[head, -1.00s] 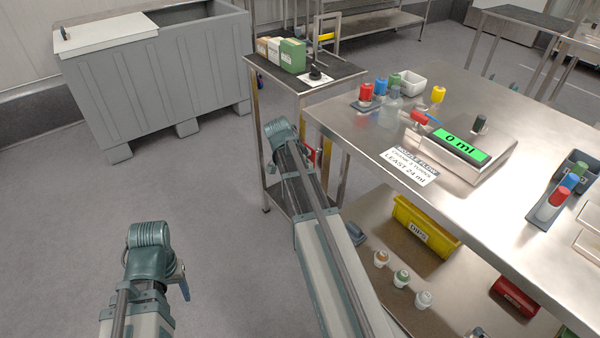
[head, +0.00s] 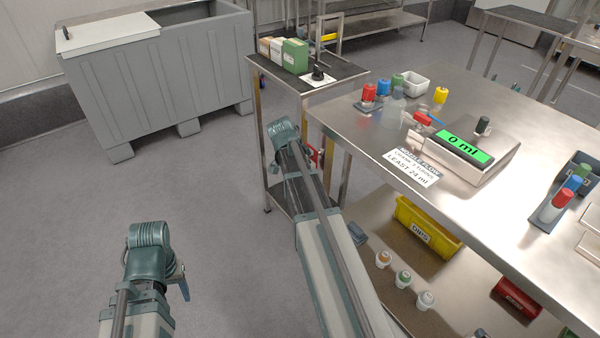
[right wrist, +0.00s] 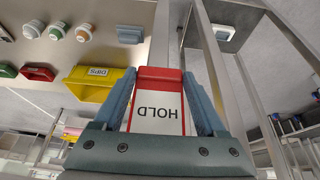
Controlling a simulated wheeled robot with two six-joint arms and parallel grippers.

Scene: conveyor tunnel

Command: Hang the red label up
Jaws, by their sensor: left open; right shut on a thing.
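The red label (right wrist: 158,104) is a white card with a red top band and the word HOLD, upside down in the right wrist view. My right gripper (right wrist: 158,80) is shut on it, one blue-grey finger at each side. In the head view my right arm (head: 300,165) reaches toward the small cart, and its wrist hides most of the gripper. A bit of red (head: 314,156) shows just beside the wrist; I cannot tell if it is the label. My left gripper (head: 182,280) is low at the left, mostly hidden by its wrist, open and away from everything.
The small cart (head: 343,72) carries boxes and a black knob. The steel table (head: 480,110) at right holds bottles and a scale reading 0 ml. Below it are a yellow bin (head: 428,232) and small jars. A grey tub (head: 160,80) stands behind; floor at left is clear.

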